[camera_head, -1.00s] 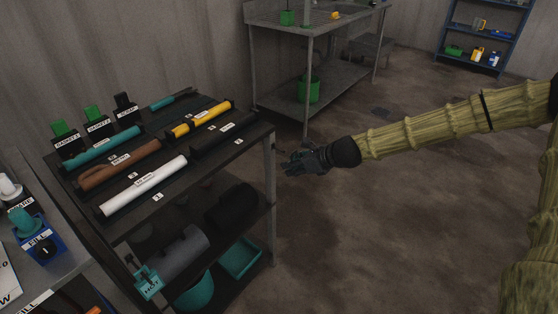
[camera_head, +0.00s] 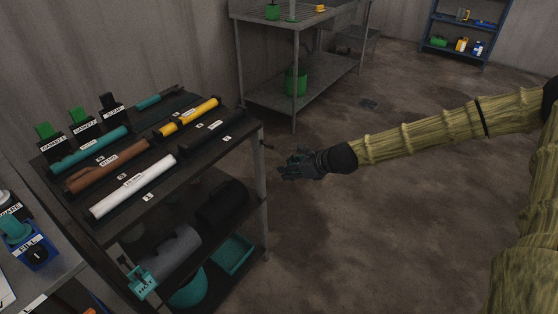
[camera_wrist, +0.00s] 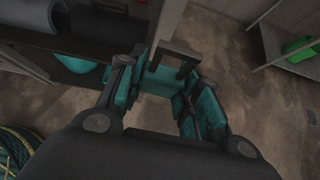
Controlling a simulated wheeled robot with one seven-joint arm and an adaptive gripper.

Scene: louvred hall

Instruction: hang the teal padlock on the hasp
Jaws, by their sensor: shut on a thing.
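The teal padlock (camera_wrist: 158,82) shows in the wrist view between my fingertips, its dark shackle (camera_wrist: 176,54) pointing up in the picture, away from my palm. My gripper (camera_wrist: 155,92) is shut on its body. In the head view my gripper (camera_head: 283,171) is in the air just right of the rack's front right post (camera_head: 261,180); the padlock is too small and dark to make out there.
The dark rack (camera_head: 165,205) holds several coloured tubes on top and teal containers below. A workbench (camera_head: 300,95) with a green bucket (camera_head: 296,82) stands behind. A blue shelf (camera_head: 455,55) is at the far wall. The floor right of the rack is clear.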

